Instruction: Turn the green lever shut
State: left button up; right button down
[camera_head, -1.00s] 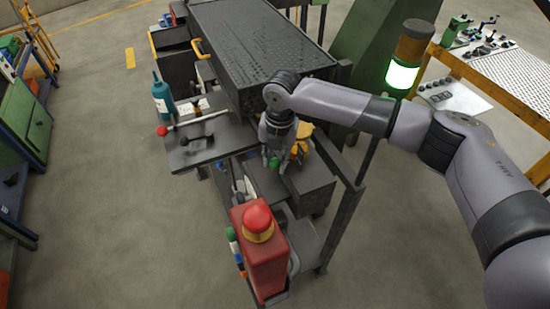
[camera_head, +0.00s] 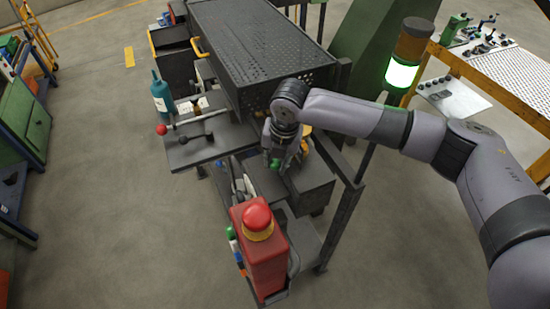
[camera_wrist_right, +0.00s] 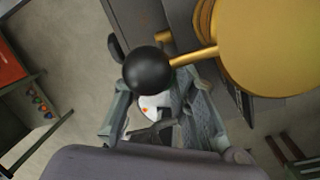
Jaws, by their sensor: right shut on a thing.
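The green lever's knob (camera_head: 275,164) shows at the fingertips of my right gripper (camera_head: 284,160) in the head view, over the dark box at the front of the machine. My right gripper is shut on the green lever; its fingers hide most of it. In the right wrist view, the gripper's fingers (camera_wrist_right: 160,122) reach away from the camera, with a black ball (camera_wrist_right: 148,70) on a yellow rod showing across their upper part. I cannot make out the green knob in that view. My left gripper is not in view.
A red post with a red button (camera_head: 258,217) stands in front of the gripper. A red-tipped rod (camera_head: 162,129) and a teal bottle (camera_head: 161,95) are at the left. The perforated dark hood (camera_head: 260,45) rises behind. Open floor lies at the left.

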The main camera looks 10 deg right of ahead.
jog(key=c, duration=1.3)
grip_release()
notch_tip(320, 180, up, 12)
jog(key=s+d, duration=0.1)
jog(key=shift+s+d, duration=0.15)
jog(key=shift+s, duration=0.2)
jog(key=shift+f, duration=0.15)
